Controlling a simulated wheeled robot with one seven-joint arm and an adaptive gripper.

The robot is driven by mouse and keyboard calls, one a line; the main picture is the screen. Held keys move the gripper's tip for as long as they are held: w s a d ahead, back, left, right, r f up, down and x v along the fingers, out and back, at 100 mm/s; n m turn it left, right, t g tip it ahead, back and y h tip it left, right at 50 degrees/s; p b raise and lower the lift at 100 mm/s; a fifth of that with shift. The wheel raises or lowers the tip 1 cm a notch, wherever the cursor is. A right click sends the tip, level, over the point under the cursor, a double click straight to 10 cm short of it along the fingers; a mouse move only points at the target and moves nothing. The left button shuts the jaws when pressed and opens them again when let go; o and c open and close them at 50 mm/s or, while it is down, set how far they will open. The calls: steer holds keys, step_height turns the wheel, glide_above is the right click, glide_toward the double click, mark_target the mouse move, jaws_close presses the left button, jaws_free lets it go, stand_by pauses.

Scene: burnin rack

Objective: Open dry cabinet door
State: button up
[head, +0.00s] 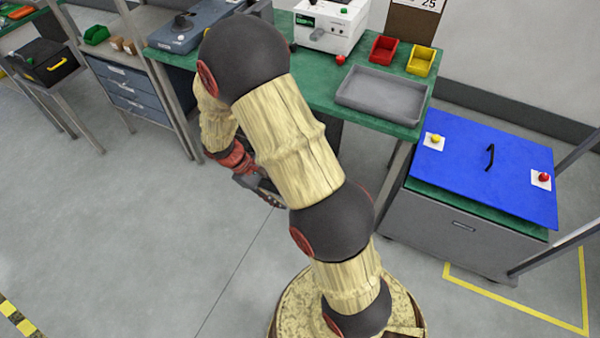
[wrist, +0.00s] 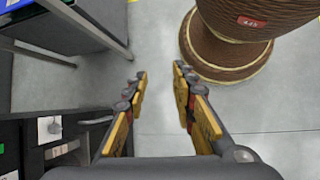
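No label in view marks the dry cabinet, so I cannot tell for sure which thing it is. In the wrist view, a dark open-fronted unit (wrist: 72,128) with a pale item inside stands at the lower left, beside my gripper (wrist: 160,95). Its door cannot be made out. My gripper is open, with nothing between its fingers and grey floor beyond them. In the head view my gripper (head: 268,190) is mostly hidden behind my arm, out in front of the bench.
A green-topped bench (head: 320,92) carries instruments, a grey tray (head: 382,97) and small bins. A grey cabinet (head: 440,217) with a handled blue lid (head: 470,160) stands at right. Blue-grey drawers (head: 133,90) stand at left. The floor at lower left is clear.

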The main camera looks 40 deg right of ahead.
steer(key=w+d+f+n+t+h, duration=0.1)
steer(key=d+f+n+h, duration=0.4)
steer(key=f, duration=0.6)
steer(key=w+d+f+n+h+b, duration=0.1)
steer(key=d+f+n+h, duration=0.15)
steer(key=d+f, duration=0.65)
steer(key=w+d+f+n+t+h, duration=0.1)
steer(key=d+f+n+h, duration=0.3)
steer(key=f, duration=1)
steer(key=w+r+n+t+h, duration=0.25)
steer(key=w+n+t, duration=0.35)
steer(key=w, duration=0.9)
steer(key=shift+m+t+y, duration=0.3)
steer(key=shift+m+t, duration=0.1)
steer(key=shift+m, duration=0.05)
steer(key=d+b, duration=0.1)
steer(key=d, duration=0.1)
steer(key=w+d, duration=0.1)
steer(key=d, duration=0.2)
steer(key=d+b, duration=0.1)
steer(key=d, duration=0.1)
steer(key=shift+w+d+r+b, duration=0.2)
steer(key=shift+w+d+b, duration=0.05)
steer(key=shift+d+b, duration=0.1)
steer(key=shift+c, duration=1.3)
steer(key=c, duration=0.4)
jaws_close()
